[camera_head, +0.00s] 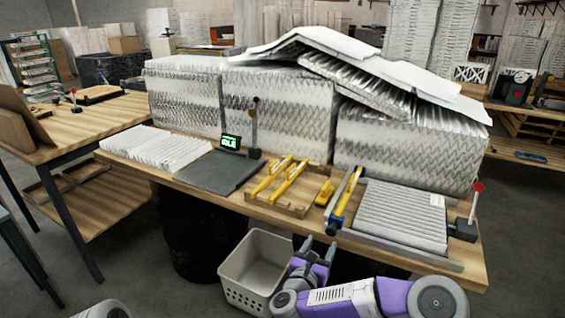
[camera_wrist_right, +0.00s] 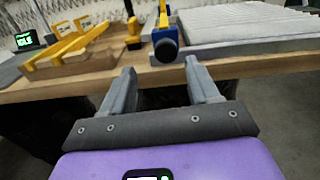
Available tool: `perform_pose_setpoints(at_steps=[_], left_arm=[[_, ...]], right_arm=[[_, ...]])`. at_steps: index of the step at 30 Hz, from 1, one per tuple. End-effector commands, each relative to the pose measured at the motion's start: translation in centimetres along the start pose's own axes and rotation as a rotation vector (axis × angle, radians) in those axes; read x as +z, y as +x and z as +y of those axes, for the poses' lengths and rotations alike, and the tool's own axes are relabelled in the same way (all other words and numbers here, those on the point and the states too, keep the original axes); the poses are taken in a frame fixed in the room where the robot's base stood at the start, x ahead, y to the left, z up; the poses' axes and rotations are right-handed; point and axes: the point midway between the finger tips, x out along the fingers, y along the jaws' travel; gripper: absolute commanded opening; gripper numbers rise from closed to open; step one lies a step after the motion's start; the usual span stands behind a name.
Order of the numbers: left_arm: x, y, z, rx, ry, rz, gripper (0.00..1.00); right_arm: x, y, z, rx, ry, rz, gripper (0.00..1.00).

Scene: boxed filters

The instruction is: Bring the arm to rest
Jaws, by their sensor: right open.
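My right gripper (camera_head: 316,252) is in front of the workbench, beside the white basket and below the level of the bench top. It is open and empty. In the right wrist view its two fingers (camera_wrist_right: 160,88) stand apart, with the bench's front edge beyond them. The purple right arm lies across the lower right of the head view. My left gripper is not in view; only a small rounded grey part shows at the bottom left edge of the head view.
The wooden workbench (camera_head: 225,198) holds stacked pleated filters (camera_head: 275,110), a scale (camera_head: 215,172), a wooden tray with yellow tools (camera_head: 285,205), a blue-and-yellow tool (camera_head: 345,200) and a flat filter (camera_head: 400,215). A white basket (camera_head: 255,268) stands below. Another table (camera_head: 85,130) is at left.

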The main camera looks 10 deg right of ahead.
Motion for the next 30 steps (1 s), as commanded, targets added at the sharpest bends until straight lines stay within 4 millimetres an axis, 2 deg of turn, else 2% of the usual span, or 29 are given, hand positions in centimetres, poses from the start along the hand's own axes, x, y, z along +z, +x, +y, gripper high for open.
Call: perform_pose_setpoints(at_steps=[2, 5, 9, 14, 17, 21, 24, 27, 30], left_arm=[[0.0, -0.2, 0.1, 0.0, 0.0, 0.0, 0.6], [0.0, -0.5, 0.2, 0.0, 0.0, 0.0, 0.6], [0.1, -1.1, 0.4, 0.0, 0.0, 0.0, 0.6], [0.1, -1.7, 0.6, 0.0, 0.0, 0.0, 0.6], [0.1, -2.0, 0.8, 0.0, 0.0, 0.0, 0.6], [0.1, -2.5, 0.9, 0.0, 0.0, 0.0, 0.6], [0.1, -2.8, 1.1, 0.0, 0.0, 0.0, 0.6], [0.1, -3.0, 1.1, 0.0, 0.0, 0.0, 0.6], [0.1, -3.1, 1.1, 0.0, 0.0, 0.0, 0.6]], right_arm=[[-1.3, -0.2, 0.8, 0.058, -0.1, 0.017, 0.6], [-4.5, -0.9, 2.6, 0.197, -0.342, 0.047, 0.6], [-11.1, -3.6, 4.8, 0.487, -0.803, 0.064, 0.6], [-19.2, -8.7, 4.8, 0.872, -1.31, 0.011, 0.6], [-23.9, -12.8, 3.4, 1.144, -1.587, -0.07, 0.6], [-29.2, -19.3, -0.6, 1.555, -1.882, -0.257, 0.6], [-31.5, -23.5, -3.8, 1.826, -1.992, -0.423, 0.6], [-32.6, -26.7, -6.6, 2.033, -2.03, -0.579, 0.6], [-33.1, -28.7, -8.5, 2.161, -2.03, -0.686, 0.6]])
